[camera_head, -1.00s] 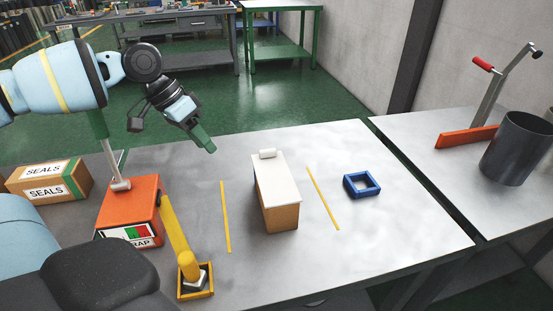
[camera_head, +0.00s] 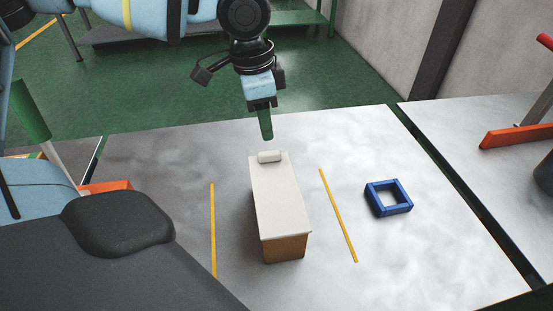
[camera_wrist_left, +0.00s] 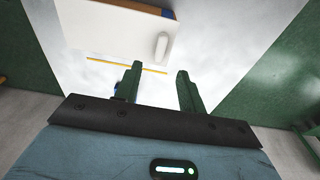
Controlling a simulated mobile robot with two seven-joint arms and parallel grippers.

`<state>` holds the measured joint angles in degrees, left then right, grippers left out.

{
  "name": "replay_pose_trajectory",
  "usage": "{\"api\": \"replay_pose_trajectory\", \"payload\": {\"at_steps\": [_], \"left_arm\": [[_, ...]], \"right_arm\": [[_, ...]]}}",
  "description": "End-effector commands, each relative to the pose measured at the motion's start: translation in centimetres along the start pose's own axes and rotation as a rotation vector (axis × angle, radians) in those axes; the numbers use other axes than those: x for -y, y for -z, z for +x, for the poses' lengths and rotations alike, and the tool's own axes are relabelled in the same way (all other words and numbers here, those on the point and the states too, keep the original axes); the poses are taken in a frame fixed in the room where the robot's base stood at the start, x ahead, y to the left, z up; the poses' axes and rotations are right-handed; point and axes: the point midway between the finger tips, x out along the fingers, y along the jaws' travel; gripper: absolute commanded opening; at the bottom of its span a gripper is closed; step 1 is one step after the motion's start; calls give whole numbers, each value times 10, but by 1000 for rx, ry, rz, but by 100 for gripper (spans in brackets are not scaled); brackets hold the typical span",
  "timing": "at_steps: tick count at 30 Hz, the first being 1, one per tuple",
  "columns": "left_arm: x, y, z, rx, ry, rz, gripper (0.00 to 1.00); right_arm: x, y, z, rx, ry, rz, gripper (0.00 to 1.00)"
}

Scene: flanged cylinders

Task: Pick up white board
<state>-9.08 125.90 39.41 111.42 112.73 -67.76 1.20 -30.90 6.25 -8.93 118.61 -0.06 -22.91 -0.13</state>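The white board (camera_head: 278,205) lies flat on top of a brown box (camera_head: 285,248) in the middle of the table. It has a small white cylindrical handle (camera_head: 269,157) at its far end. My left gripper (camera_head: 267,137) is just beyond and above that handle, pointing down, and does not touch it. In the left wrist view the board (camera_wrist_left: 115,28) and its handle (camera_wrist_left: 161,47) lie ahead of the fingers. The two green fingers (camera_wrist_left: 158,82) are apart with nothing between them. My right gripper is not in view.
A blue square frame (camera_head: 388,184) lies right of the box. Yellow strips (camera_head: 213,230) (camera_head: 338,215) lie on the table on both sides of it. An orange box (camera_head: 105,187) is partly hidden at the left. The grey table (camera_head: 440,255) is clear at the right.

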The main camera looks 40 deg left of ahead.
Motion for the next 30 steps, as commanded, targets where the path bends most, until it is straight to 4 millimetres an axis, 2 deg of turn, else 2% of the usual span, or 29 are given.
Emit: {"api": "replay_pose_trajectory", "payload": {"at_steps": [9,14,24,30], "left_arm": [[0,-1,26,2,-2,-3,40],[1,-1,28,0,0,-3,40],[1,-3,71,2,-2,-2,40],[1,-2,78,-1,0,-2,40]], "right_arm": [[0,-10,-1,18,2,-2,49],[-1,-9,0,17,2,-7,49],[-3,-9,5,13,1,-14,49],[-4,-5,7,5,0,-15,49]]}}
